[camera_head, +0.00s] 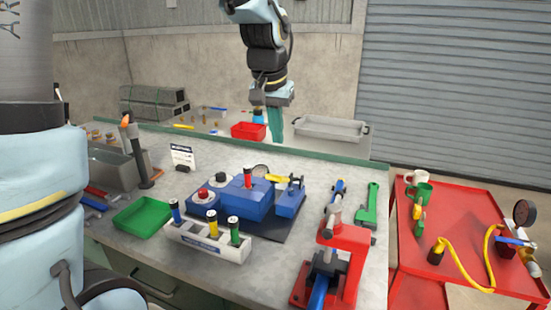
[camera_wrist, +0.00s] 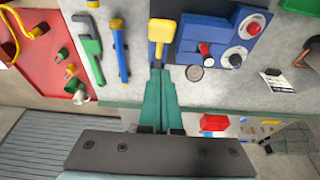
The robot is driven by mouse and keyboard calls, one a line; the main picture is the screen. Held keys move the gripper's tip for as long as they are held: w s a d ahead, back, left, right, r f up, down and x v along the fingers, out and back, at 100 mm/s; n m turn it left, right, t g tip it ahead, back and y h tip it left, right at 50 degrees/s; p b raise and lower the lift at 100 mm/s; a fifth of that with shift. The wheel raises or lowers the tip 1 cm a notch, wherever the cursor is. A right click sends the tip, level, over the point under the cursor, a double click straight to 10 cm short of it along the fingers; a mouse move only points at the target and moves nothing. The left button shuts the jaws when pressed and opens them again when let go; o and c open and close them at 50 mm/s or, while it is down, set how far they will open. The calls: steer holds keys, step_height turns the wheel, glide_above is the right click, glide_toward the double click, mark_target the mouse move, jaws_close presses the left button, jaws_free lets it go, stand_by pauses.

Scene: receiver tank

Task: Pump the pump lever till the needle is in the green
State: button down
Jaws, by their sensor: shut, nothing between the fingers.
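A blue pump unit (camera_head: 247,201) stands on the bench; it also shows at the top of the wrist view (camera_wrist: 231,30). A yellow-handled lever (camera_head: 277,179) sticks out at its rear right; its yellow end (camera_wrist: 161,31) lies just beyond my fingertips in the wrist view. A small round gauge (camera_wrist: 194,73) sits beside the unit; its needle and green zone are too small to read. My gripper (camera_wrist: 159,74) is shut and empty, with green fingers pointing at the lever. In the head view my gripper (camera_head: 274,130) hangs behind the unit. Whether the fingers touch the lever cannot be told.
A white rack (camera_head: 205,243) with coloured cylinders stands in front of the unit. A green tray (camera_head: 143,216) is at left. A red vise (camera_head: 345,255) and green wrench (camera_head: 368,203) are at right. A red cart (camera_head: 455,250) carries mugs, a yellow hose and another gauge (camera_head: 523,212).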

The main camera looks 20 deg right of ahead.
steer(key=p+x, duration=0.1)
steer(key=x, duration=0.2)
steer(key=shift+f, duration=0.25)
steer(key=shift+s+a+f+p, duration=0.2)
steer(key=shift+f, duration=0.45)
steer(key=shift+s+a+f+p, duration=0.15)
steer(key=shift+s+f+p, duration=0.1)
steer(key=shift+f, duration=0.45)
steer(key=shift+s+a+f+p, duration=0.15)
steer(key=shift+a+f+p, duration=0.05)
steer(key=shift+f, duration=0.45)
